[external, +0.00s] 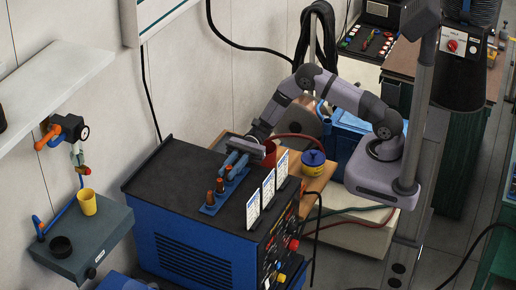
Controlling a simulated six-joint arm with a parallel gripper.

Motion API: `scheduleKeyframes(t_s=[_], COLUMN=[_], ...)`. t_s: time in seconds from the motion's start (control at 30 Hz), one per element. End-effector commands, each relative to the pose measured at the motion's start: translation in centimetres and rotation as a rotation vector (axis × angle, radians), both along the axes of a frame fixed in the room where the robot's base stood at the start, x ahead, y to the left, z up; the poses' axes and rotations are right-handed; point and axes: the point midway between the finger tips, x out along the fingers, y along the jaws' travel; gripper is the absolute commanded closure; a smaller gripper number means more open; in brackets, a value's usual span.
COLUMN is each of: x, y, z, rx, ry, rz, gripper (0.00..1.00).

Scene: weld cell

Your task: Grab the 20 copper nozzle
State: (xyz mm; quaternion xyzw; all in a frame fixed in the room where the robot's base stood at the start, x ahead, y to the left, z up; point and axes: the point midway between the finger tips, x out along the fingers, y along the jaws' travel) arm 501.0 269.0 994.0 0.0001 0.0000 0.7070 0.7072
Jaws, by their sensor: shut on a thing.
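Several copper nozzles (220,186) stand in a row on a blue rack (208,210) on top of the blue welding machine with a black top. My gripper (236,163) is at the far end of this row, low over the rack. It is shut on a nozzle there, which its fingers mostly hide. The nearer nozzles stand free of the gripper. White label cards (268,187) stand in a row to the right of the rack. Their print is too small to read, so I cannot tell which nozzle is the 20.
The welding machine's black top (170,180) is clear left of the rack. A red container (267,153) and a yellow-and-blue pot (313,163) stand behind the cards. A yellow cup (87,202) stands on the grey wall box at left.

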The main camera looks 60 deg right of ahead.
Motion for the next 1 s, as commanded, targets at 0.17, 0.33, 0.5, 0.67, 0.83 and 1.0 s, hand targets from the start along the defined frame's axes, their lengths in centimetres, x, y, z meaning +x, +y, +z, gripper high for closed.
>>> scheduleKeyframes(t_s=[0.17,0.33,0.5,0.67,0.83,1.0], x=[0.0,0.0,0.0,0.0,0.0,0.0], y=[0.0,0.0,0.0,0.0,0.0,0.0], z=[1.1,2.9,5.2,7.4,9.0,9.6], rx=[0.0,0.0,0.0,0.0,0.0,0.0], ry=[-0.003,-0.005,-0.005,-0.004,-0.002,-0.001], rz=[0.0,0.0,0.0,0.0,0.0,0.0], gripper=[1.0,1.0,1.0,1.0,1.0,1.0])
